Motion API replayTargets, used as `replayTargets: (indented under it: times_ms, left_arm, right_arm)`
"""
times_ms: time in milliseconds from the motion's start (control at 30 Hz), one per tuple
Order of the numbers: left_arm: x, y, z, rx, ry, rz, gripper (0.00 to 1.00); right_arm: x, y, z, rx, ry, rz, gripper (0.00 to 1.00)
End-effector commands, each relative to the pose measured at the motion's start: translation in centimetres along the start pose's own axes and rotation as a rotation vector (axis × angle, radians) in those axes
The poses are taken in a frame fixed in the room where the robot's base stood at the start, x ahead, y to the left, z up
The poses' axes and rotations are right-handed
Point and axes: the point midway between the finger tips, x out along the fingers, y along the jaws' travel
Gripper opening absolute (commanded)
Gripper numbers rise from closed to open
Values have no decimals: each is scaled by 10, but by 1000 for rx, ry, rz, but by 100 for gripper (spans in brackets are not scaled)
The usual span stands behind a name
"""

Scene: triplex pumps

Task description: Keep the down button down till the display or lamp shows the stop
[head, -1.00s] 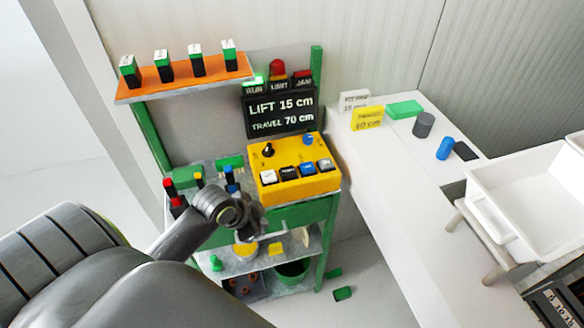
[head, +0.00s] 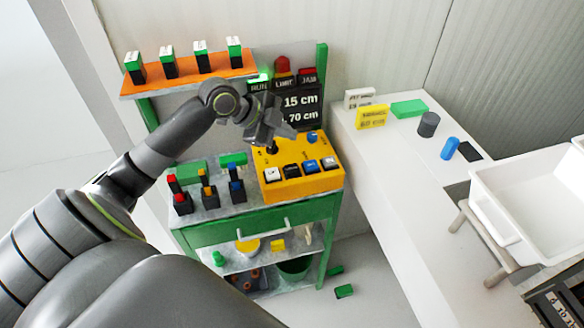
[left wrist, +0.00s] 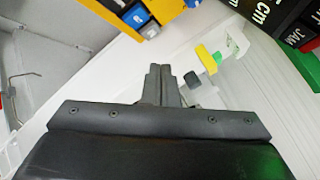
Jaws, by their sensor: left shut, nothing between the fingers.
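My left gripper (head: 288,131) is shut and empty. In the head view it is over the back of the yellow control box (head: 308,186), in front of the black display (head: 308,104). In the left wrist view its closed fingers (left wrist: 160,82) point away from the box corner (left wrist: 168,8). A row of buttons, white, black, blue (head: 311,166) and pale, runs along the box front; their labels are too small to read. The gripper appears apart from them. The display's visible part reads "15 cm" and "70 cm". The RUN lamp (head: 259,84) glows green. My right gripper is out of view.
A black knob and a blue knob (head: 312,138) stand on the box top. Red, yellow and blue-topped levers (head: 208,191) stand to the left. An orange shelf (head: 190,77) is above. The white table at right holds small blocks and a white tray (head: 535,190).

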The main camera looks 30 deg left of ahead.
Motion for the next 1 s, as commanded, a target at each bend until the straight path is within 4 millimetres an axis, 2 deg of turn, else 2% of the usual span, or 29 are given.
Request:
replayTargets:
  times_ms: [267,733,1000]
  left_arm:
    - [6,5,5,-1,-1,0,0]
    - [48,36,35,-3,-1,0,0]
    - [62,46,45,-2,0,0,0]
  right_arm:
    - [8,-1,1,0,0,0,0]
    - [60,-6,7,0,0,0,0]
    - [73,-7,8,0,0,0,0]
